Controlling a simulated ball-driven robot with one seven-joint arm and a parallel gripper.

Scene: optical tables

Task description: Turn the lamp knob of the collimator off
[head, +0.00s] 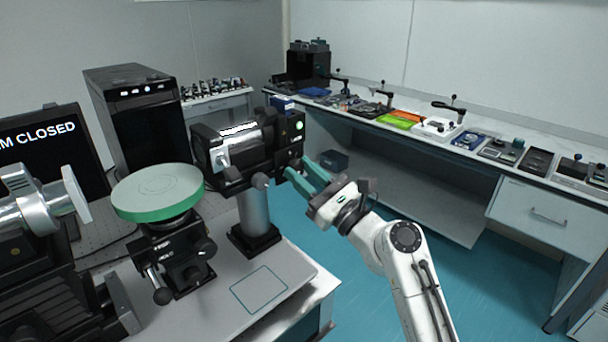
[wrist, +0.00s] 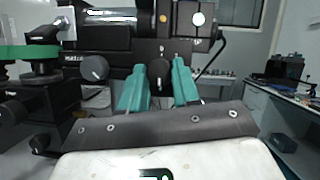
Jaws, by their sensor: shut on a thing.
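The collimator (head: 245,145) is a black housing with a silver barrel, held on a grey post above the optical table. A round light on its end face (head: 299,126) glows pale green; it shows whitish in the wrist view (wrist: 198,19). My gripper (head: 296,170) has its green fingers at the lower right of the housing. In the wrist view, my gripper (wrist: 160,75) is shut on a dark round knob (wrist: 158,68), one finger on each side. The fingers partly cover this knob, and its pointer setting cannot be read. A second dark knob (wrist: 95,68) sits apart to the left.
A green-topped round stage (head: 158,192) stands left of the post. The optical table (head: 300,300) has a bare front corner with an outlined square. A monitor (head: 45,145) reads "M CLOSED". A long bench (head: 500,135) with parts runs along the right wall; blue floor lies between.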

